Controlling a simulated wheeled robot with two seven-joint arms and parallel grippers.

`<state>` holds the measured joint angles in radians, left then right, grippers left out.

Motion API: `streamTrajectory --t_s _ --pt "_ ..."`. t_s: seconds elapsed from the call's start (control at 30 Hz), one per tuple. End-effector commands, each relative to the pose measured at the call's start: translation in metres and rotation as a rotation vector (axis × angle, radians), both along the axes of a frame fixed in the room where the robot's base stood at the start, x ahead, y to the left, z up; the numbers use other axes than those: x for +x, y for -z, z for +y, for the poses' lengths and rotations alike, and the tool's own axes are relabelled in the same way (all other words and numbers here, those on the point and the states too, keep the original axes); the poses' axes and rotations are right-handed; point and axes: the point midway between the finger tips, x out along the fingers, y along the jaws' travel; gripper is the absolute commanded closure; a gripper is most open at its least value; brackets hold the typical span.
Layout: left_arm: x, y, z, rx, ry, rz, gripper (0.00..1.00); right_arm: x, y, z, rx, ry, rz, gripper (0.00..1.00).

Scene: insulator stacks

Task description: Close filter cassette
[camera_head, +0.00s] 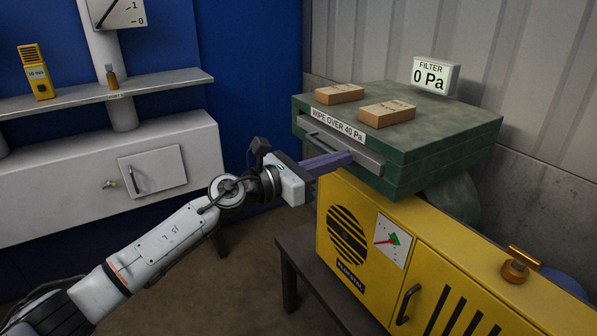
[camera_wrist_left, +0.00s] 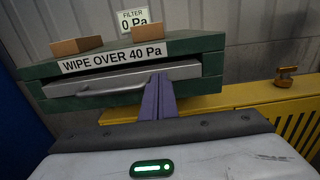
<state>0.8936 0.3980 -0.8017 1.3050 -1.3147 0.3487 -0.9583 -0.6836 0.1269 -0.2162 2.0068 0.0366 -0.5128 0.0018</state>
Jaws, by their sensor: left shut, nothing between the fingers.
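The filter cassette (camera_head: 345,150) is a grey drawer front with a bar handle, set in a dark green housing (camera_head: 440,140) labelled "WIPE OVER 40 Pa". In the left wrist view the cassette front (camera_wrist_left: 80,87) spans the housing's opening, with its handle at the left part. I cannot tell for certain whether it is flush. My left gripper (camera_head: 345,158) has purple fingers, shut and empty, pointing at the lower part of the cassette front. In the left wrist view the fingertips (camera_wrist_left: 158,80) overlap the front right of the handle; contact is unclear. My right gripper is not in view.
Two brown boxes (camera_head: 340,93) (camera_head: 387,113) lie on the housing, near a display (camera_head: 436,76) reading 0 Pa. The housing sits on a yellow cabinet (camera_head: 400,250) with a brass valve (camera_head: 517,265). A white cabinet (camera_head: 110,180) and shelf stand left.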

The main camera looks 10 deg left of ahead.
Motion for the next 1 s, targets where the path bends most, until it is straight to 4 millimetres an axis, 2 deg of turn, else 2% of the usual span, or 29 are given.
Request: streamTrajectory --t_s 0.4,0.53,0.67,0.77,0.83,0.93,1.0 --pt "-0.057 0.004 0.068 0.005 0.009 0.006 1.0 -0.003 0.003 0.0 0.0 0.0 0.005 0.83" --pt "-0.067 0.004 0.081 0.004 0.01 0.006 1.0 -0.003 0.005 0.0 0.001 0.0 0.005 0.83" --pt "-0.073 0.005 0.084 -0.018 0.011 0.021 1.0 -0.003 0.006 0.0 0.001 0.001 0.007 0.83" --pt "-0.082 0.015 0.078 -0.134 0.008 0.109 1.0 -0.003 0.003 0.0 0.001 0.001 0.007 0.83" --pt "-0.091 0.027 0.071 -0.294 -0.004 0.229 1.0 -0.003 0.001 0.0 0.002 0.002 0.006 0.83" --pt "-0.106 0.053 0.069 -0.611 -0.052 0.475 1.0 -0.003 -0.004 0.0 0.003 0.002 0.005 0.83" --pt "-0.118 0.079 0.075 -0.854 -0.111 0.667 1.0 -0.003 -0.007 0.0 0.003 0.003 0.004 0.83"
